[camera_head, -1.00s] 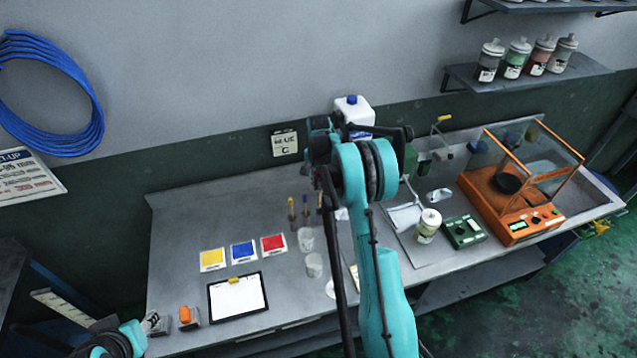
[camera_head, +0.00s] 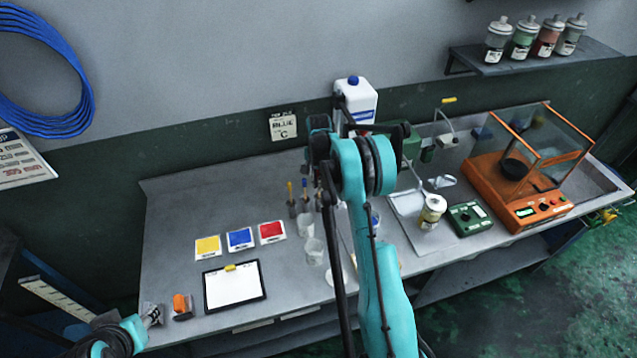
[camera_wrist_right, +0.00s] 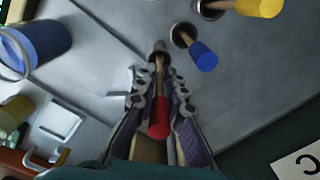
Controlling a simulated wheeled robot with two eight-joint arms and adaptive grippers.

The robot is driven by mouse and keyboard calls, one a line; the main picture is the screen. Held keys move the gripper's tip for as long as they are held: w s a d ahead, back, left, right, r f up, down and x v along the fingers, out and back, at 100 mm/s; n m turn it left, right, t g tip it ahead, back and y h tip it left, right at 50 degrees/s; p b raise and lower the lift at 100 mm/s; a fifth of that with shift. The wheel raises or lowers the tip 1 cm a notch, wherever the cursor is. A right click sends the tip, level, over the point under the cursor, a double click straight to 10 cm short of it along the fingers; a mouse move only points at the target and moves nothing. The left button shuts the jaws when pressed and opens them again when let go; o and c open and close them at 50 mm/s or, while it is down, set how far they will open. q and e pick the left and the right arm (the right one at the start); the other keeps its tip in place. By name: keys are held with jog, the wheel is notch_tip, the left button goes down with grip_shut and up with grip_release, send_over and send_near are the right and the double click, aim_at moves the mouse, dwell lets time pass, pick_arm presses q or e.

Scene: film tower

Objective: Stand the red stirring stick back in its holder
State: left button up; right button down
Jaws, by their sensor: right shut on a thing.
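The red stirring stick (camera_wrist_right: 158,117) has a red-capped end and a wooden shaft. My right gripper (camera_wrist_right: 159,97) is shut on it, with the red end towards the wrist camera. The far end of the shaft meets a small round metal holder (camera_wrist_right: 160,47); I cannot tell how deep it sits. Beside it, a blue-capped stick (camera_wrist_right: 204,57) and a yellow-capped stick (camera_wrist_right: 258,7) stand in their own holders. In the head view my right arm hides most of this spot. My left gripper (camera_head: 152,315) is at the bench's front left corner; its opening is unclear.
Clear cups (camera_head: 313,250) stand just in front of the holders. Yellow, blue and red cards (camera_head: 240,239) and a clipboard (camera_head: 234,284) lie to the left. An orange-topped item (camera_head: 181,306) is beside my left gripper. An orange balance (camera_head: 530,208) stands at the right.

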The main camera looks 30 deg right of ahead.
jog(key=shift+f, duration=0.35)
jog(key=c, duration=1.5)
grip_release()
jog(key=shift+c, duration=0.2)
notch_tip(320, 180, up, 12)
jog(key=shift+r, duration=0.1)
